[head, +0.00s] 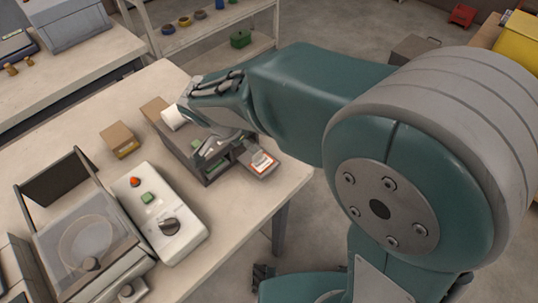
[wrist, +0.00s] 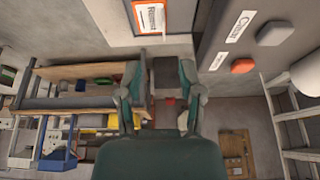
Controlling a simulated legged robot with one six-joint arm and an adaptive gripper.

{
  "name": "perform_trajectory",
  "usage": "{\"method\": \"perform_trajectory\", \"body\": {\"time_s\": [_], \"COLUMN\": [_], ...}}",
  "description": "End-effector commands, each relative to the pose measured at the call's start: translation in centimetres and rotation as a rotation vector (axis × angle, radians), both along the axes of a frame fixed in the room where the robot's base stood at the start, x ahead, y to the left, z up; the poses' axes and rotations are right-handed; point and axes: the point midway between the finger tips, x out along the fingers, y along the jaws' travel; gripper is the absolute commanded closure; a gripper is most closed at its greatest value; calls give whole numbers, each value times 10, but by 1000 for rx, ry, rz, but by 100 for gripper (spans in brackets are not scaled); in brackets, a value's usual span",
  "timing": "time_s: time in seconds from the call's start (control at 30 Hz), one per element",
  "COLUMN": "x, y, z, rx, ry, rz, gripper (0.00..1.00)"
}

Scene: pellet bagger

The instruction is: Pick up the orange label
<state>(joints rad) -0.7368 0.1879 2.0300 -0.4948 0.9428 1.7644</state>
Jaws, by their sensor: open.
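The orange label (head: 263,161), with a white middle, lies on a small tray that sticks out from the right end of a dark grey label holder (head: 218,171) on the bench.
The bench (head: 240,212) also holds a control box (head: 160,213) with buttons and a knob, a cardboard box (head: 120,139), a white roll (head: 173,117) and a clear-lidded machine (head: 82,240). Bench space right of the control box is clear. A shelf (head: 200,35) stands behind.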

Motion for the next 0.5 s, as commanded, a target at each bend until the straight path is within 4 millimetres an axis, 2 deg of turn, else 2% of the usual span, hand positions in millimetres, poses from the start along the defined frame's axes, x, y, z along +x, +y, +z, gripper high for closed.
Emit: {"method": "perform_trajectory", "body": {"time_s": [0.1,0.2,0.37,0.5], "x": [6,10,14,21], "y": [-7,-13,-19,-23], "z": [-21,-33,-44,-61], "rx": [-3,0,6,4], "ry": [5,4,3,6], "rz": [-1,0,0,-1], "gripper": [51,51,51,51]}}
